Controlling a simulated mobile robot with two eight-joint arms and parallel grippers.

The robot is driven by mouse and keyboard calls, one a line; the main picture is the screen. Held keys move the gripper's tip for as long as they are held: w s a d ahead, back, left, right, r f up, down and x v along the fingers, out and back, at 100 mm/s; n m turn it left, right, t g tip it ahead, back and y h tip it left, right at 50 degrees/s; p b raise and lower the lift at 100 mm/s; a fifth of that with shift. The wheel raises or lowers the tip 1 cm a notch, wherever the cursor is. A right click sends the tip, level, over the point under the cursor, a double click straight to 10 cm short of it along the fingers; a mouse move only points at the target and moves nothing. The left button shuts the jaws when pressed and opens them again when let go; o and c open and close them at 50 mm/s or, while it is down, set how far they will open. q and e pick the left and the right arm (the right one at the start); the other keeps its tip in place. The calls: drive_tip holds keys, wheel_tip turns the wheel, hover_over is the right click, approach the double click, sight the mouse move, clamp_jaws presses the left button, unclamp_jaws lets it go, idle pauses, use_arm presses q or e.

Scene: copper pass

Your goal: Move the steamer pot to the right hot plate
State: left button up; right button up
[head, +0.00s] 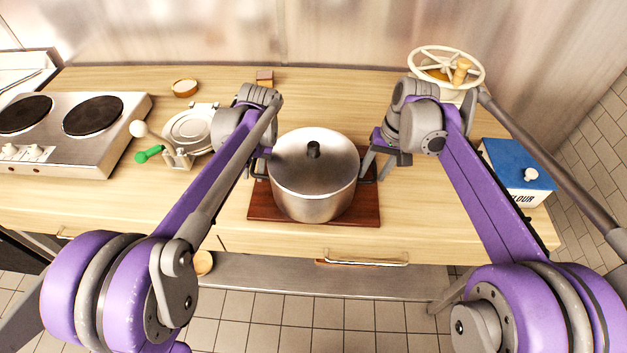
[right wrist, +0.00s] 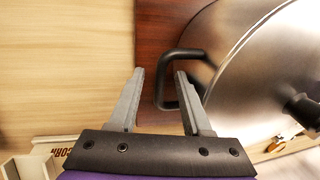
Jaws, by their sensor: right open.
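The steamer pot (head: 312,185), a large steel pot with a lid and black knob, stands upright on a dark red-brown board (head: 352,213) in the middle of the counter. The right hot plate (head: 93,116) is a bare black disc on the steel stove at the left. My left gripper (head: 262,156) is at the pot's left handle; its fingers are mostly hidden. My right gripper (right wrist: 158,72) is open at the pot's right handle (right wrist: 162,85), whose bar lies between the fingers in the right wrist view; I cannot tell whether they touch it.
The left hot plate (head: 25,114) is also bare.

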use_arm(q)
drive_tip(key=c, duration=0.4)
use_arm(e)
drive_tip(key=c, duration=0.3)
use_arm(q)
clamp_jaws()
use_arm(e)
clamp_jaws()
idle(0.3)
